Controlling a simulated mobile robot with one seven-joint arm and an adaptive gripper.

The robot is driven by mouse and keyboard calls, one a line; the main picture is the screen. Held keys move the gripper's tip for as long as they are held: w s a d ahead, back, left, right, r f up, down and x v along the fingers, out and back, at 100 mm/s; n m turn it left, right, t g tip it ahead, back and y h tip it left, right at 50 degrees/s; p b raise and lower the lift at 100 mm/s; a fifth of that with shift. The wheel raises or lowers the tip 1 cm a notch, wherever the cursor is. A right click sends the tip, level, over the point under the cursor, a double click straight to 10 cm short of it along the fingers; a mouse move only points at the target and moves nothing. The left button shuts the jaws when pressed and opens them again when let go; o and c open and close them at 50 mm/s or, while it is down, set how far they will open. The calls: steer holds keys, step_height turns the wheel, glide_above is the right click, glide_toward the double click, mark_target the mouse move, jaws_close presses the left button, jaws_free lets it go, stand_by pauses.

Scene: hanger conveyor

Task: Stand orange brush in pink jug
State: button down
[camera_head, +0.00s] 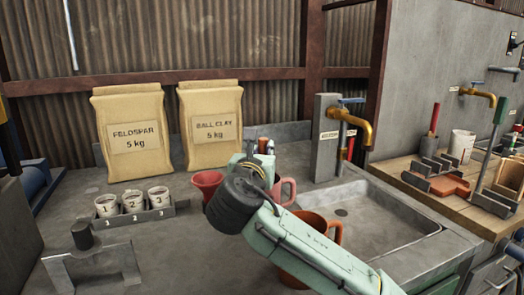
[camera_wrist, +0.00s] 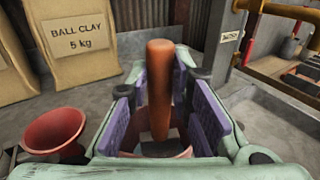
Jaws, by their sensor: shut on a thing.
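The pink jug (camera_head: 287,189) stands on the grey bench behind my wrist in the head view, partly hidden by the arm. A pink rim of it shows low between the fingers in the wrist view (camera_wrist: 180,151), beneath the brush. I cannot tell whether the brush's lower end is above the rim or inside. My gripper (camera_head: 258,150) is mostly hidden in the head view.
A red flared vessel (camera_head: 207,184) stands just left of my wrist. A larger orange jug (camera_head: 328,230) stands in front, behind my forearm. A rack of numbered cups (camera_head: 133,209), two clay bags (camera_head: 212,128) and a sink with brass tap (camera_head: 360,126) surround the area.

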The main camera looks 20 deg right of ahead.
steer(key=shift+f, duration=0.65)
steer(key=c, duration=1.4)
jaws_free()
steer(key=shift+o, duration=0.2)
steer(key=v, duration=1.2)
